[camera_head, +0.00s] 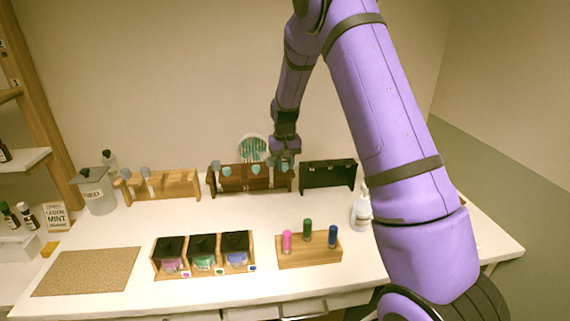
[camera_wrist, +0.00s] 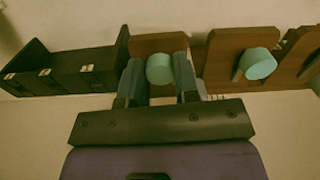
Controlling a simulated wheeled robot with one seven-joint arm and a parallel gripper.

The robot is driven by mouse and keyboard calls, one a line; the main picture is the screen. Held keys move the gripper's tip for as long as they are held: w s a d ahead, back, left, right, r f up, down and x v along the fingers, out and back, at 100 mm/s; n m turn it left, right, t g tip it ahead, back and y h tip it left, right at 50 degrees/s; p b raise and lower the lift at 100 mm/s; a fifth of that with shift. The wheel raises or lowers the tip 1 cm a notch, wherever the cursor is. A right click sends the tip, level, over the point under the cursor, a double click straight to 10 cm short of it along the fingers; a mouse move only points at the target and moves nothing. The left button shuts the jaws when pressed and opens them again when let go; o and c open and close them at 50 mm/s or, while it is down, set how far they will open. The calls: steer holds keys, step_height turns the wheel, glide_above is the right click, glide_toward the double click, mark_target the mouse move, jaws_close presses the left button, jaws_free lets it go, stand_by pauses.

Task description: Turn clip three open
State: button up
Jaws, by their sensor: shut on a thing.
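The dark brown rack (camera_head: 240,185) stands at the back middle of the table with teal round clip knobs along it. My gripper (camera_head: 284,162) is at the rack's right end in the head view. In the wrist view, my gripper (camera_wrist: 160,80) has its two fingers on either side of a teal clip knob (camera_wrist: 160,68) and is shut on it. The neighbouring teal knob (camera_wrist: 257,63) is free, beside a tilted grey-brown bar; in the head view a middle teal knob (camera_head: 254,168) shows too. The gripper partly hides the held clip in the head view.
An empty-looking black rack (camera_head: 328,176) stands close right of the brown one. A light wood rack (camera_head: 160,187) is at left. The table between is clear.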

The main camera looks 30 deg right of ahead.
mark_target(285, 164)
steer(key=shift+m, duration=2)
steer(key=o, duration=0.9)
steer(key=shift+r, duration=0.1)
step_height(285, 164, up, 11)
steer(key=shift+f, duration=0.15)
